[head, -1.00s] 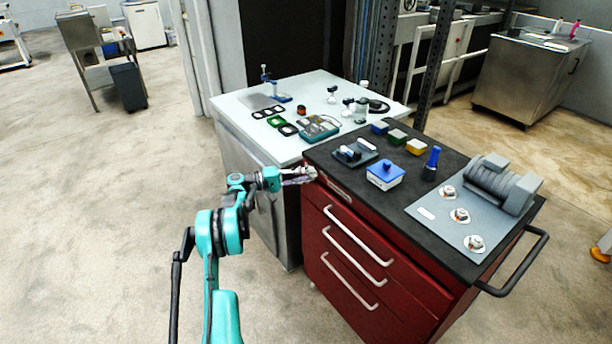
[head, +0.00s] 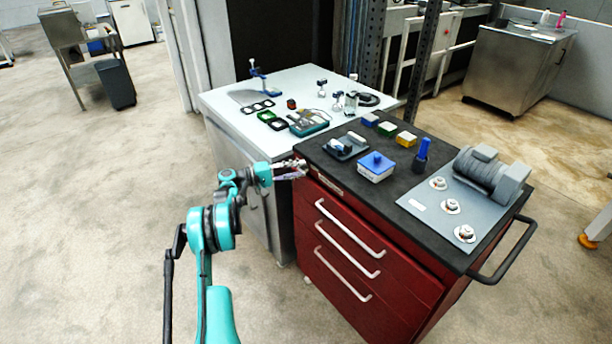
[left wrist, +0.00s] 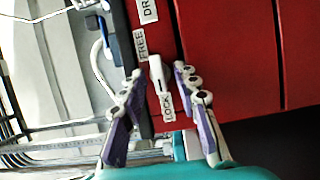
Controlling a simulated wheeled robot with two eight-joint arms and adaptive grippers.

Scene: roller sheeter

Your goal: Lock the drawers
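The red drawer cabinet (head: 345,235) has a black top and several drawers with pale bar handles, all looking shut. On its upper front, the left wrist view shows a small white lever (left wrist: 156,72). A FREE label (left wrist: 140,44) is above and left of the lever, and a LOCK label (left wrist: 167,107) is just below it. My left gripper (head: 303,167) is at the cabinet's upper left front corner. In the left wrist view, its open fingers (left wrist: 158,73) stand on both sides of the lever. I cannot tell whether either finger touches it. My right gripper is out of view.
A white-topped bench (head: 225,108) with small tools adjoins the cabinet on the left. The cabinet top carries a blue-lidded box (head: 376,168), a grey plate with a roller machine (head: 490,177) and small parts. A side handle (head: 510,255) sticks out right. The floor in front is clear.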

